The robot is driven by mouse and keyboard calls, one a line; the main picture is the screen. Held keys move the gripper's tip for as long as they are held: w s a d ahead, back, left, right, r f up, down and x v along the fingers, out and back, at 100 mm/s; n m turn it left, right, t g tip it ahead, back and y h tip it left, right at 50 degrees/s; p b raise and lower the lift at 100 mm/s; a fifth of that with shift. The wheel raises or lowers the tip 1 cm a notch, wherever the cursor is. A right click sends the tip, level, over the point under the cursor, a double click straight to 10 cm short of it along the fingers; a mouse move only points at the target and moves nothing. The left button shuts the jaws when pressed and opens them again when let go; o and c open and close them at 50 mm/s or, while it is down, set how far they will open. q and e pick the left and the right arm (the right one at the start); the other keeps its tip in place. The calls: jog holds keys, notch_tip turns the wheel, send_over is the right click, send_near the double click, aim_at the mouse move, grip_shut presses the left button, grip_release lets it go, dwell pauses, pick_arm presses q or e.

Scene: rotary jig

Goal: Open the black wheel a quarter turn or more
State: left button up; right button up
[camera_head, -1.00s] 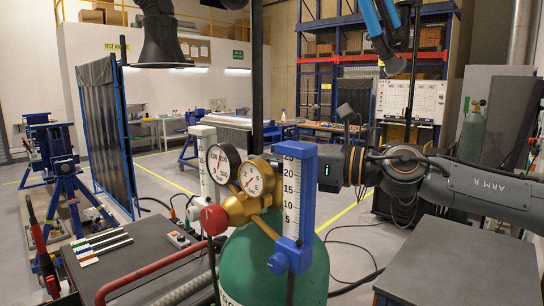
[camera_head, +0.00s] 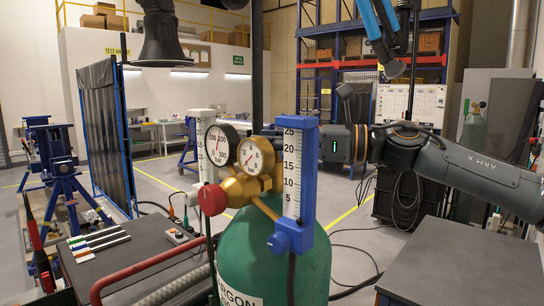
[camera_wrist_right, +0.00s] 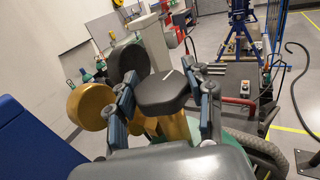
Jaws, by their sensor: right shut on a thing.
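In the head view, my right arm reaches in from the right to behind the blue flowmeter (camera_head: 296,175). That flowmeter and the gauges hide the fingers there and most of the wheel. The brass regulator (camera_head: 243,187) with a red knob (camera_head: 212,200) sits on the green argon cylinder (camera_head: 270,262). My left gripper is not in view.
Two round gauges (camera_head: 256,154) and a white scale tube (camera_head: 203,145) crowd the regulator. A dark pole stands behind it. A grey bench (camera_head: 462,255) is at right, and a dark bench with a red bent pipe (camera_head: 150,268) is at left.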

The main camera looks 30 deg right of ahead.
jog(key=shift+w+f+n+g+y+b, duration=0.1)
jog(key=shift+f+n+g+y+b, duration=0.25)
jog(key=shift+n+g+y+b, duration=0.5)
jog(key=shift+r+n+g+y+b, duration=0.15)
jog(key=shift+n+g+y+b, duration=0.15)
jog(key=shift+g, duration=0.35)
jog(key=shift+r+n+g+y, duration=0.15)
jog(key=shift+n+g+y, duration=0.1)
jog(key=shift+n+g, duration=0.4)
jog(key=n+g+p, duration=0.1)
jog(key=g, duration=0.1)
jog(key=n+g+y+p, duration=0.1)
jog(key=g, duration=0.1)
jog(key=shift+r+n+g, duration=0.2)
jog(key=shift+n+g, duration=0.15)
jog(key=shift+n, duration=0.05)
pick_arm(q)
jog(key=shift+p, duration=0.8)
pick_arm(e)
jog(key=shift+s+f+n+g+y, duration=0.15)
jog(key=shift+n+g, duration=0.4)
jog(key=shift+g, duration=0.3)
jog(key=shift+s+r+n+g+y, duration=0.15)
jog(key=shift+n+g, duration=0.4)
jog(key=shift+g, duration=0.3)
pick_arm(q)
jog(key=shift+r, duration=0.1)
pick_arm(e)
jog(key=shift+f, duration=0.15)
jog(key=o, duration=1.2)
